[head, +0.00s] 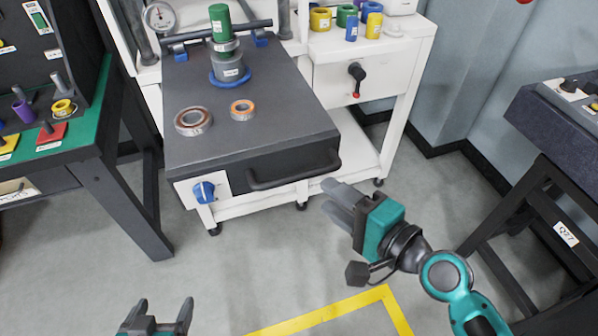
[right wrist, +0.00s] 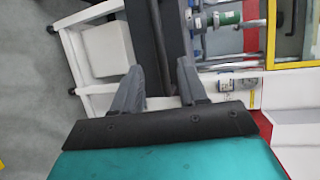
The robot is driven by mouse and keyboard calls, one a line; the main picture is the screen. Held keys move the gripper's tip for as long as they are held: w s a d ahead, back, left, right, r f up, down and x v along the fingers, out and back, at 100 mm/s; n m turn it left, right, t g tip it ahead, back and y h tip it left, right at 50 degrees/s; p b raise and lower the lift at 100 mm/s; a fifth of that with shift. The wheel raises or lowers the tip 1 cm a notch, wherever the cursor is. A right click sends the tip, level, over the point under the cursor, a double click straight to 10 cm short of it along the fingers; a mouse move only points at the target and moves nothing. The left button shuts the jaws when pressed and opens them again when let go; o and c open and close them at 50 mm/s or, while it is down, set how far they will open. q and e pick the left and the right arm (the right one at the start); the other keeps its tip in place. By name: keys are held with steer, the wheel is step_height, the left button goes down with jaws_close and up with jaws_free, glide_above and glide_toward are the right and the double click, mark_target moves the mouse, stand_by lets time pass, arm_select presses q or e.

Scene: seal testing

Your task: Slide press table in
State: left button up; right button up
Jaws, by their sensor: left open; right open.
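The press table (head: 265,110) is a dark grey sliding slab on a white press frame, pulled out toward me in the head view. Its black bar handle (head: 293,172) runs along the front edge. A blue knob (head: 205,191) sits at its front left. My right gripper (head: 333,194) is open and empty, just in front of and below the right end of the handle; its two grey fingers also show in the right wrist view (right wrist: 164,80), apart. My left gripper (head: 161,304) is open and empty, low over the floor at the bottom edge, away from the table.
On the table lie two bearing rings (head: 193,121) (head: 242,110) and a blue-based grey fixture with a green cylinder (head: 220,22). A white cabinet (head: 362,72) stands at right, a green-topped bench (head: 84,126) at left, a dark table (head: 558,118) far right. Floor in front is clear.

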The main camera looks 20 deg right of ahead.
mark_target(302, 179)
steer(key=shift+p+x, duration=0.35)
steer(key=shift+x, duration=4.2)
steer(key=shift+a, duration=0.1)
jaws_close()
